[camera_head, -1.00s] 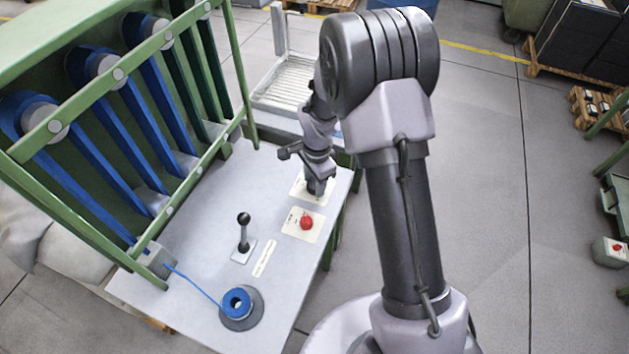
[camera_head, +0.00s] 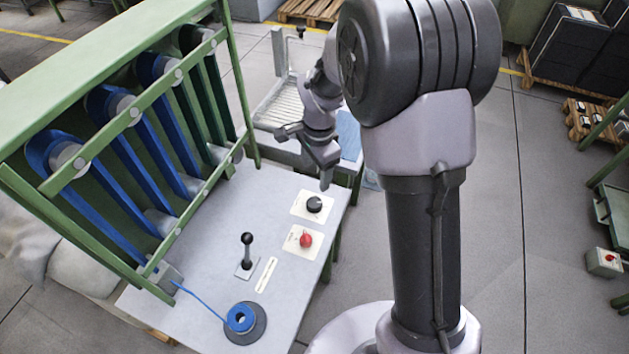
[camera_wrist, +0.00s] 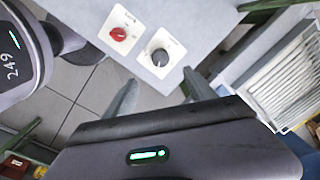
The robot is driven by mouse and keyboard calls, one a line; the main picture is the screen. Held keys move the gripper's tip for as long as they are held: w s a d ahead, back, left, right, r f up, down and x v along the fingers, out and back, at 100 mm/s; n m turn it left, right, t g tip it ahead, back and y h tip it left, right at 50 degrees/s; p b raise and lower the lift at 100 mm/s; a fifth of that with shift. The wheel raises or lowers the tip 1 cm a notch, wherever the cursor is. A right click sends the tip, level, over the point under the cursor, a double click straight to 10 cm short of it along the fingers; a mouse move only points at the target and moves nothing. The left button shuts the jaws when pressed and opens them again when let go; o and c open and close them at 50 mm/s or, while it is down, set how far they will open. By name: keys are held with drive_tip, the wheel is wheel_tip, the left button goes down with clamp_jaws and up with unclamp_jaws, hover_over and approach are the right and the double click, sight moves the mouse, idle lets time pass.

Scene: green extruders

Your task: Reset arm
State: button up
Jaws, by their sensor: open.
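My gripper (camera_head: 326,180) hangs in the air above the far right corner of the grey machine table, next to the black knob (camera_head: 314,204). In the wrist view its two fingers (camera_wrist: 160,95) are spread apart with nothing between them. The black knob on its white plate also shows in the wrist view (camera_wrist: 160,57), beyond the fingertips and apart from them. The red knob (camera_head: 305,240) sits on a second white plate, nearer than the black one. It shows in the wrist view (camera_wrist: 119,34) as well.
The table (camera_head: 205,275) carries a black lever (camera_head: 246,252) and a blue filament spool (camera_head: 241,318). A green frame (camera_head: 110,145) with blue belts stands at the left. A wire rack (camera_head: 280,105) is behind the table. Open floor (camera_head: 540,260) lies to the right.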

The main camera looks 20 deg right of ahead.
drive_tip(key=shift+s+r, duration=0.1)
drive_tip(key=shift+r, duration=1.3)
drive_tip(key=s+a+r+n+t, duration=0.2)
drive_tip(key=s+r+n, duration=0.2)
drive_tip(key=s+r, duration=0.75)
drive_tip(key=s+a+r+n+t+y, duration=0.1)
drive_tip(key=s+r+n, duration=0.1)
drive_tip(key=s, duration=0.4)
drive_tip(key=s+a+r+n+t+b, duration=0.1)
drive_tip(key=s+r+n+t, duration=0.1)
drive_tip(key=s+n, duration=0.2)
drive_tip(key=shift+s+r+y+b, duration=0.15)
drive_tip(key=shift+s+y+b, duration=0.2)
drive_tip(key=shift+s, duration=0.75)
drive_tip(key=shift+c, duration=0.4)
